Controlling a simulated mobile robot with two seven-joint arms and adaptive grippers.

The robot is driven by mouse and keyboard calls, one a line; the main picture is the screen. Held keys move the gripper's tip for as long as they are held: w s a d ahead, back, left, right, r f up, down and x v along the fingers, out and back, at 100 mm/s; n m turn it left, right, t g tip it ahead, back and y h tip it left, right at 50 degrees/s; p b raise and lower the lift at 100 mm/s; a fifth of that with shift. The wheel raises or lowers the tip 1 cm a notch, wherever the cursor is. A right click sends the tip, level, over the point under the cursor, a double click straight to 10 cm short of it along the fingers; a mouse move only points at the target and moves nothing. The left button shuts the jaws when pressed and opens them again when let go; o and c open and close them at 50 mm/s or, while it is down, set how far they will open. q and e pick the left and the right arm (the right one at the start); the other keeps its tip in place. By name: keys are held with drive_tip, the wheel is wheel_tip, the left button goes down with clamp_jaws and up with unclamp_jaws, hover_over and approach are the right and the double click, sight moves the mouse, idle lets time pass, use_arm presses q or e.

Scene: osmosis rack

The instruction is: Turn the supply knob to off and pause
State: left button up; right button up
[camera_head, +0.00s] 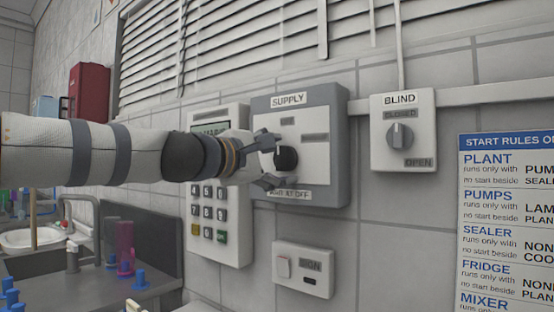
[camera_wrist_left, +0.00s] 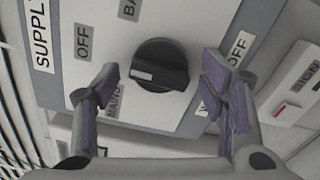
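The supply box (camera_head: 335,180) is a grey-framed white panel on the wall, headed SUPPLY. Its round black knob (camera_head: 287,159) has a white pointer mark. My left gripper (camera_head: 272,161) is open at the box, one finger above and one below the knob in the head view. In the left wrist view its fingertips (camera_wrist_left: 160,78) flank the knob with gaps on both sides. My right gripper is not in view.
The keypad (camera_head: 220,225) is left of the box, partly behind my left arm. The BLIND switch (camera_head: 400,135) is to the right, the SIGN switch (camera_head: 303,270) below. A rules poster (camera_head: 505,225) hangs at far right. A sink (camera_head: 30,240) and coloured vessels are at lower left.

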use_arm(q)
drive_tip(key=shift+s, duration=0.1)
drive_tip(key=v, duration=1.2)
